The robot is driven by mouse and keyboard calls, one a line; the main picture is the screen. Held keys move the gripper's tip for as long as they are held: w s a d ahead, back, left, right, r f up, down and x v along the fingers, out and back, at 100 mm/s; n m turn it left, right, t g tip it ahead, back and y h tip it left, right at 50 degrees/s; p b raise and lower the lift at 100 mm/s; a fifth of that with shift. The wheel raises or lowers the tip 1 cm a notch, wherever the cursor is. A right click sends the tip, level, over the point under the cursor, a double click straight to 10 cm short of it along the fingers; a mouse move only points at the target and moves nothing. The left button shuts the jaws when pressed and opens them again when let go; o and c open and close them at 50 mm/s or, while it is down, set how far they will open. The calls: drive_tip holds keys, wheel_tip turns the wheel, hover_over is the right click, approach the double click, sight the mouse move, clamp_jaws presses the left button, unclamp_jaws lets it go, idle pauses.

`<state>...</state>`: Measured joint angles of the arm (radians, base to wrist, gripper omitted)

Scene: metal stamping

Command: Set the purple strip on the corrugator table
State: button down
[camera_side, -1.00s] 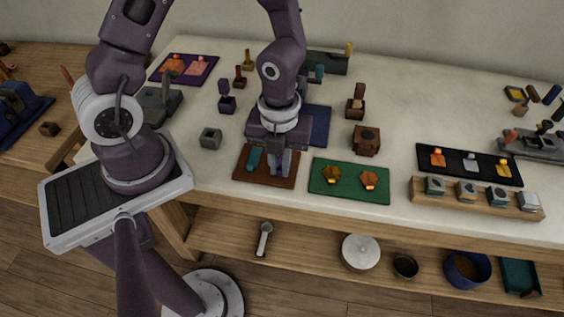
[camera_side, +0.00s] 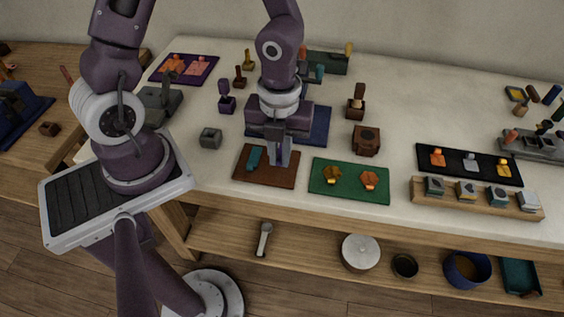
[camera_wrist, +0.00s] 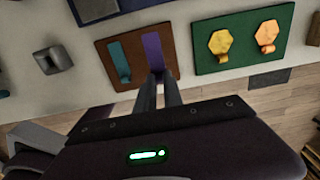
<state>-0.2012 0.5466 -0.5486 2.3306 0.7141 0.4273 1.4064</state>
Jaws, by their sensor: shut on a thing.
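The purple strip (camera_wrist: 153,51) shows in the wrist view at the tips of my gripper (camera_wrist: 158,76), over the right part of a brown mat (camera_wrist: 101,49). My gripper is shut on the strip's near end. In the side view my gripper (camera_side: 281,164) is above the same mat (camera_side: 245,175), and its fingers mostly hide the strip. I cannot tell whether the strip is clear of the mat. A teal strip (camera_side: 254,157) lies to its left on the mat. I cannot tell for sure which fixture is the corrugator table; a dark green fixture (camera_side: 327,62) stands at the back.
A green mat (camera_side: 345,188) with two orange-gold pieces lies right of the brown mat. A blue mat (camera_side: 318,128) lies behind my gripper. A grey block (camera_side: 210,138) is left, a brown block (camera_side: 366,141) right. A grey fixture (camera_side: 535,146) stands far right.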

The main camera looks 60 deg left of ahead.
drive_tip(key=shift+r, duration=0.9)
drive_tip(key=shift+r, duration=0.3)
wheel_tip(320, 180, up, 7)
drive_tip(key=w+a, duration=0.2)
drive_tip(key=a, duration=0.5)
drive_tip(key=w+a, duration=0.3)
drive_tip(key=a, duration=0.3)
drive_tip(key=f, duration=0.4)
drive_tip(key=shift+s+a+f, duration=0.2)
drive_tip(key=shift+a+f, duration=0.2)
drive_tip(key=shift+f, duration=0.25)
drive_tip(key=shift+f, duration=2.5)
